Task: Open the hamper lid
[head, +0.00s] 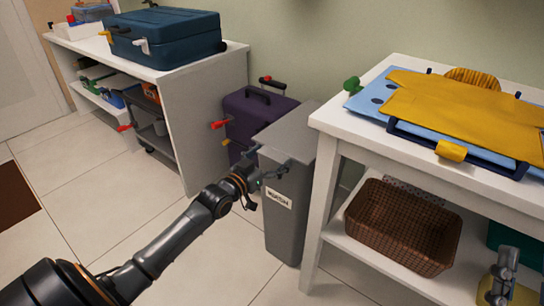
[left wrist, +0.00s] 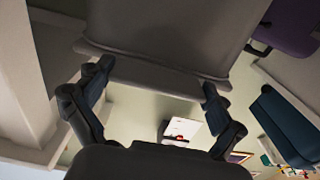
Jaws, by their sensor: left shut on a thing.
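The hamper (head: 287,212) is a tall, narrow grey bin with a white label on its front, standing on the floor. Its flat grey lid (head: 299,133) lies across the top and looks closed. My left gripper (head: 268,172) is at the lid's front edge, shut on it. In the left wrist view, the fingers of my left gripper (left wrist: 157,88) stand on both sides of the lid's edge strip (left wrist: 150,74). The exact contact at the fingertips is hard to see.
A white table (head: 318,125) with a yellow and blue stack stands close on the hamper's right; a woven basket (head: 400,228) is on its lower shelf. A purple case (head: 250,120) stands behind left. A white shelf unit (head: 215,125) holds a teal case (head: 165,38).

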